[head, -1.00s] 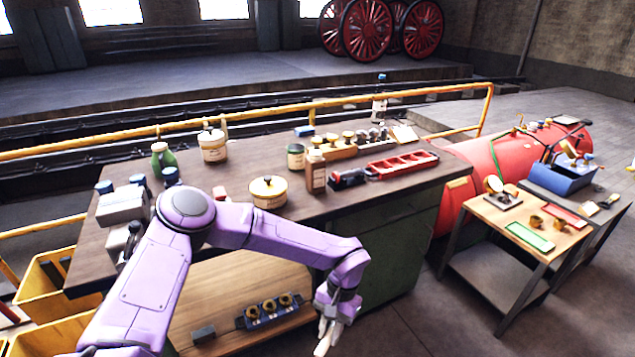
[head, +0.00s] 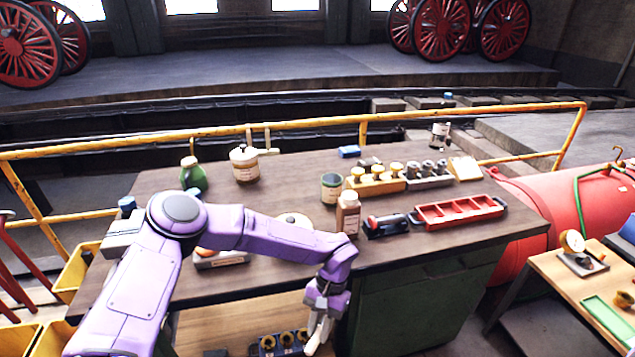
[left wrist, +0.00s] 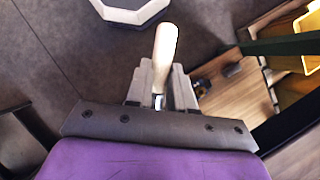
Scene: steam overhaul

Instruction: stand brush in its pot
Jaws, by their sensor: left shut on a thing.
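My left gripper (head: 318,322) is shut on a pale, rounded handle (head: 319,336), apparently the brush's, beside the front edge of the workbench. In the left wrist view the handle (left wrist: 165,55) sticks out between the fingers (left wrist: 160,85); no bristles can be made out. I cannot tell which one is the brush's pot. My right gripper is not in view.
A yellow rail (head: 300,127) runs behind. A lower wooden shelf (head: 235,318) lies below.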

